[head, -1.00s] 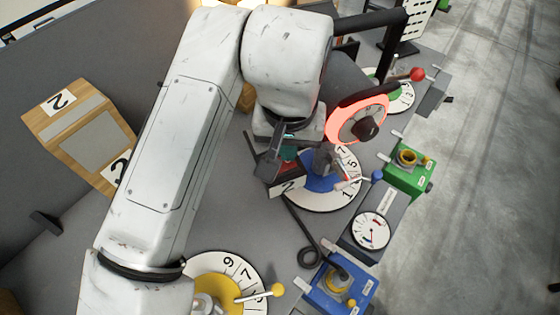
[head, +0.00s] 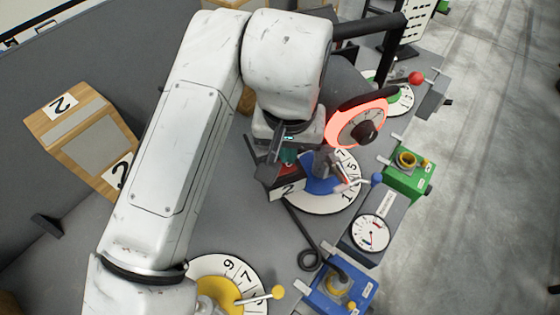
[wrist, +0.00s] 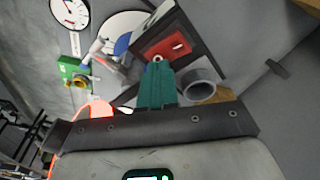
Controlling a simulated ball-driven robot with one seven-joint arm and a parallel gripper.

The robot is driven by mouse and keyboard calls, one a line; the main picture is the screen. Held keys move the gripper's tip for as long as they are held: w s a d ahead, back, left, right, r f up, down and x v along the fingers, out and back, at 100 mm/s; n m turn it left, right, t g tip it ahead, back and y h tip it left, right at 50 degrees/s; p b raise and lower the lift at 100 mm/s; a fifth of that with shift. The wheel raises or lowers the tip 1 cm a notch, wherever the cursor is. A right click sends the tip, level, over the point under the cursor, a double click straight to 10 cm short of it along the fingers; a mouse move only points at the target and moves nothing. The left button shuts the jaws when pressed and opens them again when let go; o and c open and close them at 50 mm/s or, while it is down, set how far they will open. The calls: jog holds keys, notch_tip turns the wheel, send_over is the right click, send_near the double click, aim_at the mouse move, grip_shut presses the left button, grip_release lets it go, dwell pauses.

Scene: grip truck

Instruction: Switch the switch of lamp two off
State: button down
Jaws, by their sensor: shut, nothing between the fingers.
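A red switch box (wrist: 172,44) with a small pale switch at its middle sits on a dark base in the wrist view. In the head view it is mostly hidden under my gripper, and a white label with a 2 (head: 288,190) shows at its front. My gripper (wrist: 158,64) is shut and empty, its teal fingers pointing at the near edge of the red box. In the head view my gripper (head: 289,155) is partly hidden by its own dark frame. I cannot tell whether the tips touch the box.
A blue-and-white dial (head: 335,197) stands right beside the box. A grey cylinder (wrist: 200,84) is close to my fingers. A green box (head: 408,180), a gauge (head: 371,233), a blue box (head: 338,287) and a yellow dial (head: 222,289) line the bench. A wooden panel (head: 84,135) stands left.

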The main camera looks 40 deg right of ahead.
notch_tip(320, 180, up, 6)
jog(key=p, duration=0.4)
jog(key=shift+p, duration=0.3)
jog(key=shift+f, duration=0.1)
dwell(0.3)
